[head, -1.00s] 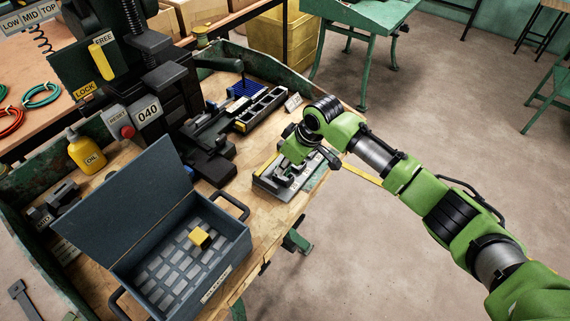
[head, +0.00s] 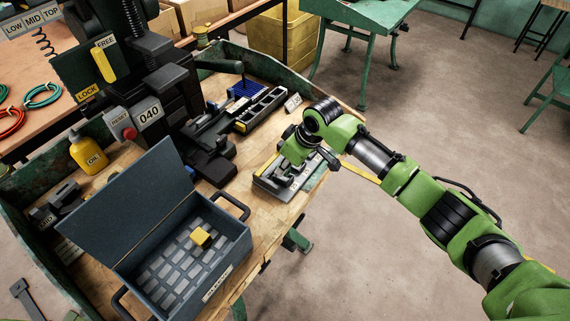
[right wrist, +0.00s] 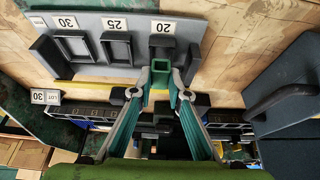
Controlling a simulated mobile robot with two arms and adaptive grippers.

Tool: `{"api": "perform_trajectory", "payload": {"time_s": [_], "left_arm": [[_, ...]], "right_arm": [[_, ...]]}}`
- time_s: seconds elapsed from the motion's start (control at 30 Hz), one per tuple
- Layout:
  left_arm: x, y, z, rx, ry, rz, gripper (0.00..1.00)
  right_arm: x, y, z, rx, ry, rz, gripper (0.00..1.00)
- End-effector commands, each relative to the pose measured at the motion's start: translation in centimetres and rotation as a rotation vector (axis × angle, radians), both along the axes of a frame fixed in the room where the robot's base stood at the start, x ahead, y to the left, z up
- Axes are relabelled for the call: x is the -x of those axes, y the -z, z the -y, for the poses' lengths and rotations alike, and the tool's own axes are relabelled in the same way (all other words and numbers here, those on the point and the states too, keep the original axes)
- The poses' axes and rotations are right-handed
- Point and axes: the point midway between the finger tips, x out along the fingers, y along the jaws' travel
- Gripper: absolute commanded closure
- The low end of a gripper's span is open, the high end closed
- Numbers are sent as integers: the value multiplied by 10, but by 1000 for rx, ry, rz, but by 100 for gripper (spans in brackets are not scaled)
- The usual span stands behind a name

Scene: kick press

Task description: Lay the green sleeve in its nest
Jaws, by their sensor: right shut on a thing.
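The green sleeve (right wrist: 160,74), a short square open tube, is held between the fingertips of my right gripper (right wrist: 160,88) in the right wrist view. It is at the near edge of the nest marked 20 (right wrist: 163,42); I cannot tell its height above it. The nests marked 25 (right wrist: 117,48) and 30 (right wrist: 73,46) beside it look empty. All are on a grey nest plate (right wrist: 93,72). In the head view my right gripper (head: 287,172) is over this plate (head: 268,187) and hides the sleeve. My left gripper is not in view.
A black press (head: 150,105) and a compartment tray (head: 262,108) are behind. The bench edge is close at the right.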

Motion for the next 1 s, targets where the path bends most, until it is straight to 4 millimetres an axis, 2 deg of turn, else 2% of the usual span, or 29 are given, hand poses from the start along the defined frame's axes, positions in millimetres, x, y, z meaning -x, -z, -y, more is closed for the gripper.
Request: {"api": "perform_trajectory", "payload": {"time_s": [1.0], "left_arm": [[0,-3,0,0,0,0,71]], "right_arm": [[0,8,0,0,-1,2,100]]}}
